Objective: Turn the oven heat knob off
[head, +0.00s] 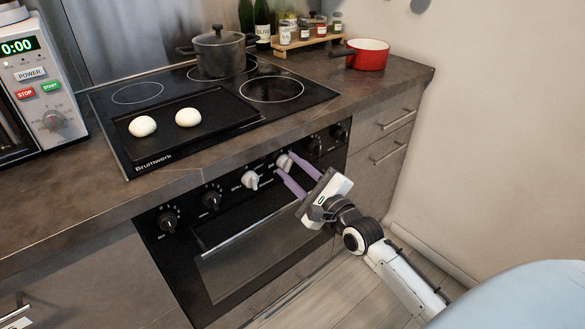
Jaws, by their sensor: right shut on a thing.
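The oven (265,246) is black with a row of knobs along its front panel. Two knobs in the middle are light: the left light knob (250,180) and the right light knob (283,162). Their labels are too small to read, so I cannot tell which one sets the oven heat. My right gripper (285,163) reaches in from the lower right, its two purple fingers closed on either side of the right light knob. The fingers partly cover that knob. My left gripper is not in view.
Black knobs (211,199) flank the light ones. The oven handle (240,236) runs below the panel. On the cooktop (118,110) are a tray with two white buns and a grey pot (220,54). A red pan (370,56) stands right, a microwave (45,84) left.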

